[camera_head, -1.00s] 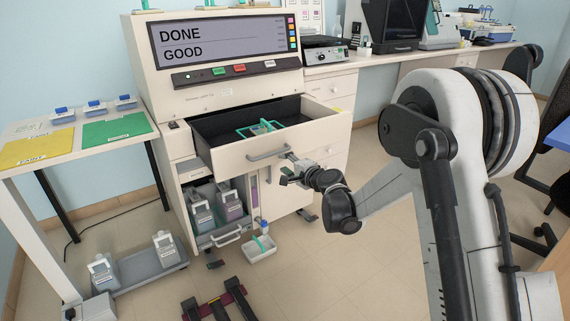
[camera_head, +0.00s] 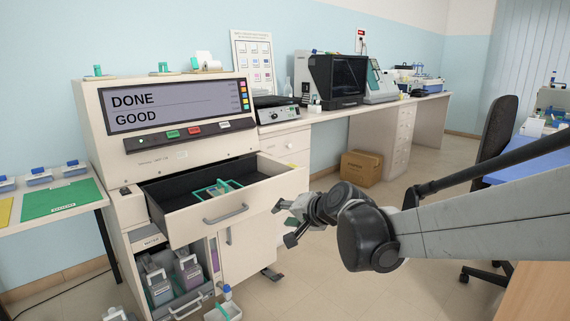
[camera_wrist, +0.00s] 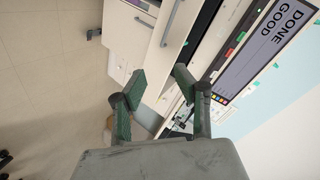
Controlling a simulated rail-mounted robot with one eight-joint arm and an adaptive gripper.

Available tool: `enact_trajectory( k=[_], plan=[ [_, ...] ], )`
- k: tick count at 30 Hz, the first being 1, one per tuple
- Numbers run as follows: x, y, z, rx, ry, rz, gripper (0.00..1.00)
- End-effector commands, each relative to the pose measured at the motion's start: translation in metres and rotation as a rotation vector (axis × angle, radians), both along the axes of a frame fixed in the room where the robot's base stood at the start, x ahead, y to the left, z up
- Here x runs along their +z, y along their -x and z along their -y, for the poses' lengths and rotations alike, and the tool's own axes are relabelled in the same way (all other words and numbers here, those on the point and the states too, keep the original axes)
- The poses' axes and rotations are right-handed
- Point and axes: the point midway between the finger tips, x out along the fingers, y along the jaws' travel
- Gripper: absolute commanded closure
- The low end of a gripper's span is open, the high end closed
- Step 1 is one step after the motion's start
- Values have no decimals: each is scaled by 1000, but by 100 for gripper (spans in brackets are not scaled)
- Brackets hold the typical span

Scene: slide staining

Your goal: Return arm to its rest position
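My gripper (camera_head: 285,221) is in front of the staining machine, just right of its pulled-out drawer (camera_head: 232,221). It is apart from the drawer handle. In the wrist view my gripper (camera_wrist: 159,80) shows two green-padded fingers spread apart with nothing between them. My arm reaches in from the right. The staining machine (camera_head: 185,152) has a display (camera_head: 172,103) reading DONE and GOOD. A teal rack (camera_head: 217,189) sits in the open drawer.
Below the drawer, an open compartment holds bottles (camera_head: 187,270). A small white tray (camera_head: 222,314) with a blue-capped bottle is on the floor. A side table with a green mat (camera_head: 62,199) stands left. A cardboard box (camera_head: 361,168) and an office chair (camera_head: 497,130) are at right.

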Motion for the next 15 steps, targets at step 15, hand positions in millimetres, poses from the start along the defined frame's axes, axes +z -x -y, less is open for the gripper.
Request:
enact_trajectory(
  k=[15],
  plan=[
    [11,141,94,43,378,-22,70]
  ],
)
